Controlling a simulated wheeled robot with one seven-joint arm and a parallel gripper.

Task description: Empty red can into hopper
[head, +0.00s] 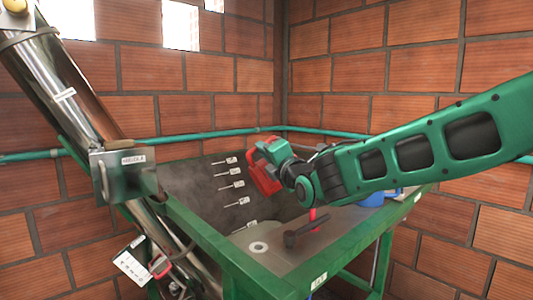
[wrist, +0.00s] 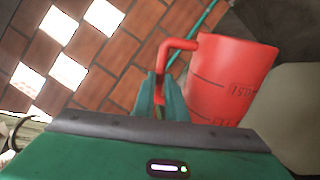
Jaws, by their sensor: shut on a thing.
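The red can (head: 264,177) is a jug with a side handle and dark level marks, and it is over the hopper (head: 213,240) in the head view. The hopper has a green frame and grey sloped inner walls with several white-labelled marks. My gripper (head: 274,150) is shut on the can's handle. In the wrist view my gripper's fingers (wrist: 160,95) close around the handle, and the can (wrist: 222,85) hangs to the right of them, roughly upright with a slight tilt. The inside of the can is hidden, so its contents cannot be told.
A steel tube (head: 75,85) with a metal box (head: 124,172) slants down at the left of the hopper. A clipboard (head: 131,262) hangs low beside it. A blue object (head: 372,198) is at the hopper's right end, partly hidden by my arm. Brick walls stand close behind.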

